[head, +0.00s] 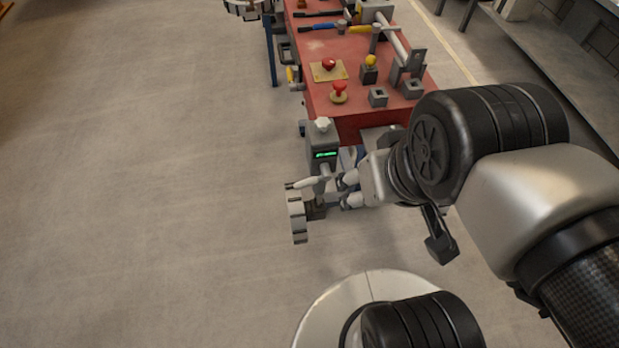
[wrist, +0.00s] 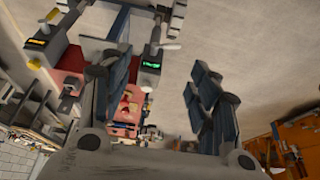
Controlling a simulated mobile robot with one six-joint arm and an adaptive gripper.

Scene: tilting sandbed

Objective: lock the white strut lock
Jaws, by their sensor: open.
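A white lever (head: 305,183), which looks like the white strut lock, sticks out to the left low on a grey post with a green-lit display (head: 325,155). In the wrist view the white lever (wrist: 170,46) stands beside the green display (wrist: 152,65), between my fingers in the picture. My gripper (head: 345,190) is just right of the post in the head view, with its fingers apart. In the wrist view my gripper (wrist: 158,62) is open with nothing held. I cannot tell whether the lever touches a finger.
A white knob (head: 322,124) tops the post. A grey ribbed part (head: 297,215) lies left of it. Behind is a red bench (head: 318,100) with a red button (head: 339,91), a yellow knob (head: 370,61) and tools. The floor (head: 140,180) at left is clear.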

